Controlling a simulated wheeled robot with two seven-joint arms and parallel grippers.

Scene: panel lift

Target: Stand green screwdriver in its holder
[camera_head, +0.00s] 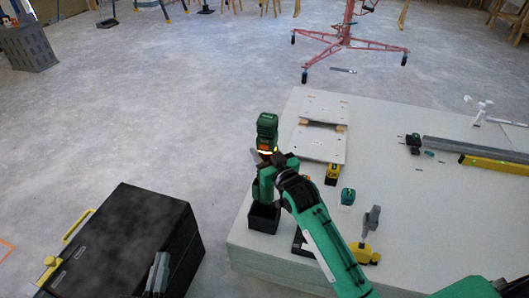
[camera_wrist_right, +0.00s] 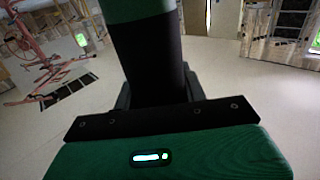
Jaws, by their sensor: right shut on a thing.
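The green screwdriver (camera_head: 267,127), green and black, stands up at the far end of my right arm. My right gripper (camera_head: 268,160) is shut on it, above the table's left edge. The right wrist view shows its black part (camera_wrist_right: 150,65) between the fingers, with green at the top. A black open box (camera_head: 263,218), which looks like the holder, sits at the table's front left corner, below and apart from the screwdriver. My right arm partly hides this area. My left gripper (camera_head: 158,274) shows at the bottom left, in front of a black case; its jaws are unclear.
The pale table (camera_head: 255,255) carries a yellow tool (camera_head: 332,174), a green tool (camera_head: 348,196), a grey and yellow tool (camera_head: 370,240) and white panels (camera_head: 320,142). A black case (camera_head: 125,235) stands left. The floor behind is open, with a red stand (camera_head: 345,40) farther away.

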